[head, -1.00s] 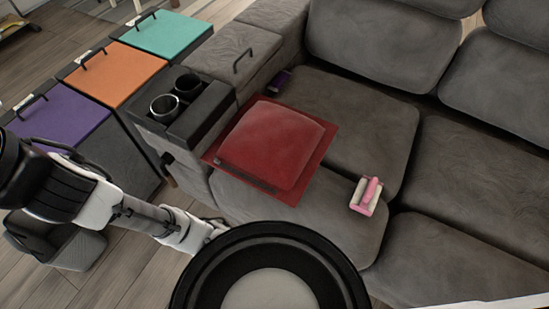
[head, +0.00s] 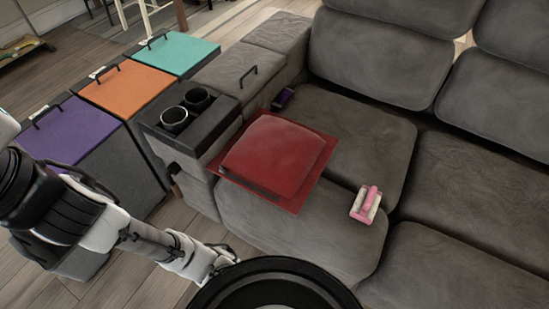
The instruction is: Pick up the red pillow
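The red pillow (head: 275,153) lies flat on the left seat of the grey sofa (head: 420,170), beside the armrest. It is square with a flat border and a dark strip along its near left edge. My arm reaches in from the left edge of the head view and runs toward the bottom middle. Its far end goes out of sight near the black round part of my body at the bottom. My gripper's fingers cannot be seen. No part of my arm touches the pillow.
A pink and white item (head: 366,204) lies on the seat right of the pillow. A cup holder console (head: 190,118) and purple (head: 67,130), orange (head: 124,85) and teal (head: 171,55) lidded bins stand left.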

